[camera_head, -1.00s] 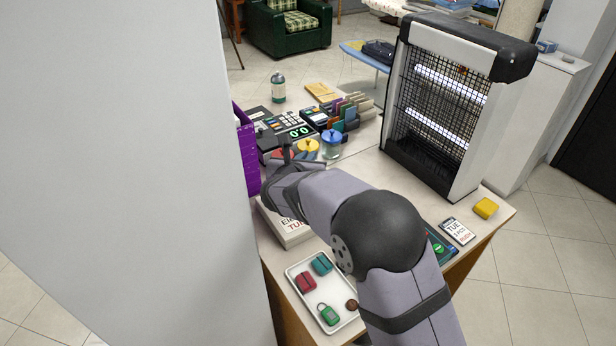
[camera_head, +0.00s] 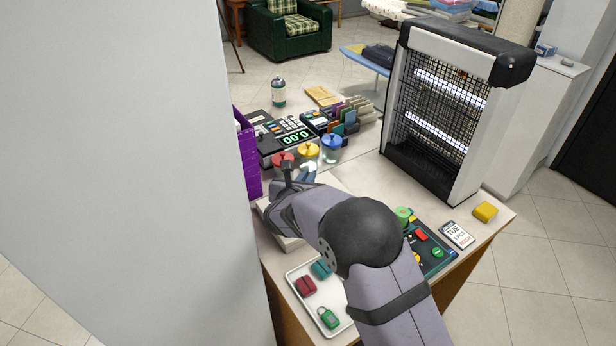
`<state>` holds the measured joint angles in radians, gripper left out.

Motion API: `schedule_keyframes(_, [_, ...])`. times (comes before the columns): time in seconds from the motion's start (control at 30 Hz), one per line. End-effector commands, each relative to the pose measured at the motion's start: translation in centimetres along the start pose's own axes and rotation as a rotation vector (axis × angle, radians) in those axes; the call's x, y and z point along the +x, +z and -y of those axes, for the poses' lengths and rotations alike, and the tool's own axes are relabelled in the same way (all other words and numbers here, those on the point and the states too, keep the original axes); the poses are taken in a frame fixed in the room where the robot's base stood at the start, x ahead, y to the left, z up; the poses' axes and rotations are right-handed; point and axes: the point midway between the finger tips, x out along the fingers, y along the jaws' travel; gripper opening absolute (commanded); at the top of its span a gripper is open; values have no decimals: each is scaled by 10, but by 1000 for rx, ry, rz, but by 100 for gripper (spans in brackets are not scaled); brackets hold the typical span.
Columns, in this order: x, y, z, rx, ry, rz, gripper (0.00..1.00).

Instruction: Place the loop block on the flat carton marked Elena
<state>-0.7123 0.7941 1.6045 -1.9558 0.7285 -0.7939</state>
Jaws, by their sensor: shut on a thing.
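My gripper (camera_head: 289,168) is at the far left of the counter, in front of the jars, with its dark fingers partly hidden by my wrist. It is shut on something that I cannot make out. A small blue shape (camera_head: 308,174) shows just right of the fingers; I cannot tell whether it is held. The flat white carton (camera_head: 290,243) lies under my forearm, with only its edges showing and its marking covered. A green block with a loop (camera_head: 327,317) lies in the white tray (camera_head: 336,333); I cannot tell whether it is the loop block.
Red (camera_head: 305,286) and teal (camera_head: 321,268) blocks share the tray. Lidded jars (camera_head: 331,148) and a calculator-like machine (camera_head: 293,137) stand behind my gripper. A purple holder (camera_head: 247,160) is left, a heater (camera_head: 440,105) right. A dark panel (camera_head: 432,262) lies right of my arm.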

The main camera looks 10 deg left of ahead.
Motion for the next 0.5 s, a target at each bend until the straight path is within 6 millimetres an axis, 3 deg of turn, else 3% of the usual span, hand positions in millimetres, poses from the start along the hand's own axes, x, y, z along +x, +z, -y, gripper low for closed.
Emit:
schedule_keyframes(0.13, [1,-3,0,0,0,1,0])
schedule_keyframes(0.23, [1,-2,0,0,0,0,26])
schedule_keyframes(0.5, [1,-2,0,0,0,0,26])
